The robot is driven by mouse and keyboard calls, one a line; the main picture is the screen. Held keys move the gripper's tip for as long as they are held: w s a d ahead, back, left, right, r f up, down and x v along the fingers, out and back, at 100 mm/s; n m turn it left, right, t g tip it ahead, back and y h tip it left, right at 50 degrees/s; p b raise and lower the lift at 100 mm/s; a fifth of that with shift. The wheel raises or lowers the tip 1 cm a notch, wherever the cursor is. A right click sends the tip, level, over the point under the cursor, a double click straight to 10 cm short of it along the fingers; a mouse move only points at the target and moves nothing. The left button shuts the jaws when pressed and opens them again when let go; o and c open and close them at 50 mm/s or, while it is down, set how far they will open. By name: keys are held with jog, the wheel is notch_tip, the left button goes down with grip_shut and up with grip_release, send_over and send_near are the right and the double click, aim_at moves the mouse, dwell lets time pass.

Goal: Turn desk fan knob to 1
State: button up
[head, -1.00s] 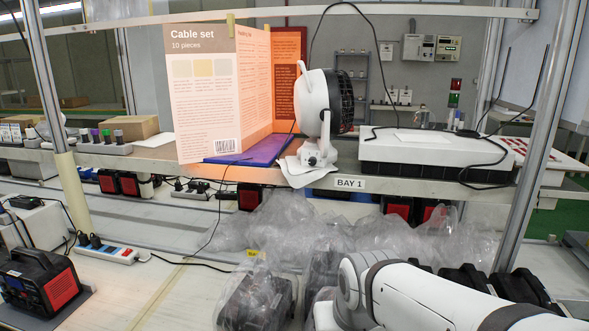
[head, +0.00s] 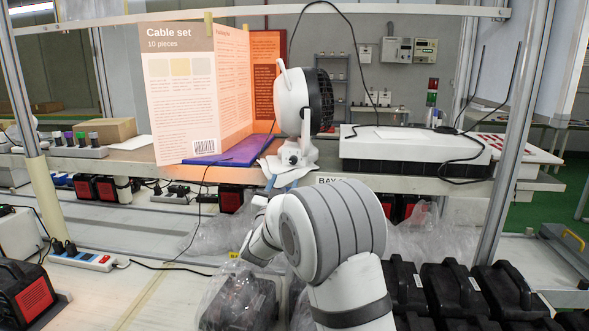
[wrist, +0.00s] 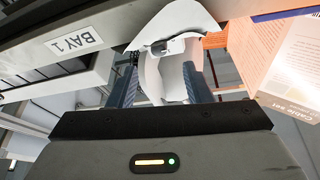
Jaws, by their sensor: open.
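The white desk fan (head: 292,104) with a dark grille stands on the shelf, its round head facing right. Its small base (head: 293,156) has a dark round feature at the front, perhaps the knob; the number on it is too small to read. My gripper (head: 284,180) is at the shelf edge just below the base, partly hidden by my arm. In the wrist view my gripper (wrist: 160,68) is open, one finger on each side, with the white fan (wrist: 170,78) showing between and beyond them. I cannot tell whether they touch.
A white sheet (head: 266,166) lies under the fan and hangs over the shelf edge. A white box (head: 415,145) is right. A loose black cable hangs beside the fan.

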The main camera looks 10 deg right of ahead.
aim_at(293, 162)
jog(key=shift+h, duration=0.4)
jog(key=p+x, duration=0.2)
jog(key=x, duration=0.5)
jog(key=shift+w+d+r, duration=0.15)
jog(key=shift+w+d, duration=0.1)
jog(key=shift+w, duration=0.05)
jog(key=shift+c, duration=0.6)
